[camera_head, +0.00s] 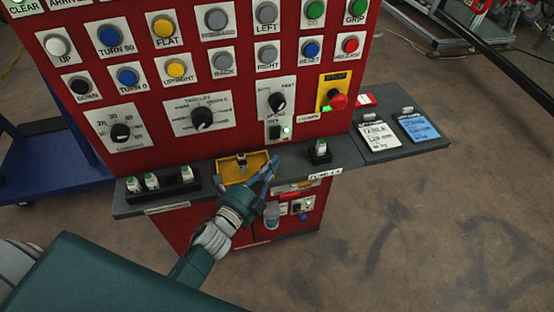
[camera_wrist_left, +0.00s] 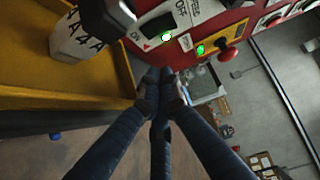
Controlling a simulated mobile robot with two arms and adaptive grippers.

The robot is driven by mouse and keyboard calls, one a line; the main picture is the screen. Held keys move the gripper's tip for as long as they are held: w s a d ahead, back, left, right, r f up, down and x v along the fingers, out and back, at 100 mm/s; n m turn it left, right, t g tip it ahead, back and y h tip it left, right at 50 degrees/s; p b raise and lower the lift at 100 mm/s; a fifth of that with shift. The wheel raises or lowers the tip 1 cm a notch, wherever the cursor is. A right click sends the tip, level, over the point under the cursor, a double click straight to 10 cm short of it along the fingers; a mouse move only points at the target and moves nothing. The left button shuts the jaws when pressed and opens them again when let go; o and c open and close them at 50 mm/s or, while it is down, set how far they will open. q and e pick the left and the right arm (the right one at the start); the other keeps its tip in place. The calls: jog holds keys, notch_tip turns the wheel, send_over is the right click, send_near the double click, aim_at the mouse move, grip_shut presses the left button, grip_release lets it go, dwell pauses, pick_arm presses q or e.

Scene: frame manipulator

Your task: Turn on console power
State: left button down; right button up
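The red console (camera_head: 150,80) fills the upper middle of the head view. A black power switch (camera_head: 274,132) sits low on its face, with a lit green lamp (camera_head: 287,131) beside it. In the wrist view the dark switch (camera_wrist_left: 158,25) lies between ON and OFF labels, with a bright lamp at its lower edge. My left gripper (camera_head: 273,165) is below the switch, over the shelf's front edge, apart from the switch in the head view. In the wrist view its fingertips (camera_wrist_left: 159,83) are together with nothing seen between them. My right gripper is out of view.
A yellow tray (camera_head: 228,173) on the grey shelf (camera_head: 208,183) holds a small block, left of my gripper. A black holder (camera_head: 171,190) with several white-green pieces stands farther left. A red emergency button (camera_head: 338,101) and clipped cards (camera_head: 378,136) are to the right.

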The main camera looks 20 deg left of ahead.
pick_arm(q)
jog(key=s, duration=0.4)
jog(key=s+a+b, duration=0.1)
jog(key=s, duration=0.1)
jog(key=shift+f, duration=0.3)
jog(key=shift+s+a, duration=0.15)
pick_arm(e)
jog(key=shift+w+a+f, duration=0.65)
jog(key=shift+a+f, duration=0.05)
